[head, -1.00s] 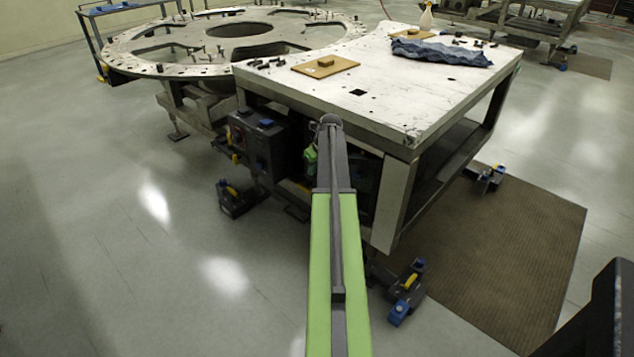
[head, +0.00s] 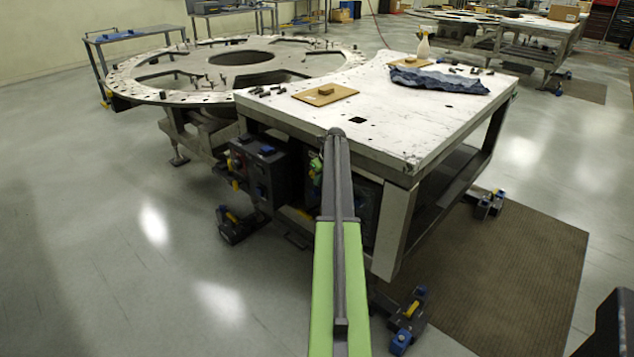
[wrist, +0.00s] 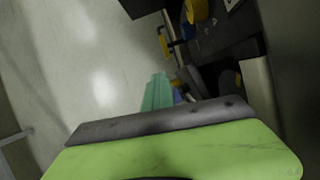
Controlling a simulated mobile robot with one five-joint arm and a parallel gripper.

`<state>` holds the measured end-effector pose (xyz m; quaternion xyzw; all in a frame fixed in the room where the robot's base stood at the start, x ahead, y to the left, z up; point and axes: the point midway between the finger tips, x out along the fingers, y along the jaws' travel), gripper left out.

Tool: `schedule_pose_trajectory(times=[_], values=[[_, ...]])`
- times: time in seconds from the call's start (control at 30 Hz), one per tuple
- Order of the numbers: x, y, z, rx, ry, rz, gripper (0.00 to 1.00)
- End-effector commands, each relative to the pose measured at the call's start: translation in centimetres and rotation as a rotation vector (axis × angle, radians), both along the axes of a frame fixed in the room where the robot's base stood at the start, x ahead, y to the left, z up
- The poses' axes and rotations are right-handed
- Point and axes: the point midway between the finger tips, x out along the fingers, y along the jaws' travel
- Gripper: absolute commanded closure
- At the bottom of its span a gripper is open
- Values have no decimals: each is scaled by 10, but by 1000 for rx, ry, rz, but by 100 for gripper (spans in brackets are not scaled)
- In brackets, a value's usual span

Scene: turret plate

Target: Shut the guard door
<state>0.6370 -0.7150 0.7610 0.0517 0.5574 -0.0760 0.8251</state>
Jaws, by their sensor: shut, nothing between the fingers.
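My gripper (wrist: 157,92) shows in the wrist view as pale teal-green fingers, shut and empty, pointing toward dark parts under the table. In the head view my arm hides most of it; a bit of green shows beside the arm at the table's front. I cannot make out the guard door for certain. A dark panel (head: 366,205) stands in the opening under the white tabletop (head: 400,115), just right of my arm and partly hidden by it. Whether it is the door, and how far open it stands, I cannot tell.
A dark control box (head: 262,170) hangs under the table's left front. A round slotted turret plate (head: 150,97) stands behind left. Feet with blue and yellow parts (head: 408,315) stick out at floor level. A brown mat (head: 510,265) lies right. The floor at left is clear.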

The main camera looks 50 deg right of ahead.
Motion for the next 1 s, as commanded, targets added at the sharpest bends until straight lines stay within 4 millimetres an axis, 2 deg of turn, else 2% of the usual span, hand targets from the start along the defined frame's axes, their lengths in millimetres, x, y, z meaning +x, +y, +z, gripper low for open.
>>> schedule_pose_trajectory(times=[0.03, 0.37, 0.53, 0.63, 0.67, 0.7, 0.8, 1.0], values=[[-7, -3, -1, -3, 10, -5, 100], [-8, -1, -1, -1, 9, -6, 100], [-8, 19, -1, -2, 8, -2, 100], [-8, 42, -1, -1, 6, -1, 100], [-8, 47, 4, -1, 5, -1, 100], [-8, 47, 23, -1, 5, -2, 100], [-8, 55, 48, -1, 4, -2, 100], [-9, 72, 88, -1, 2, -2, 100]])
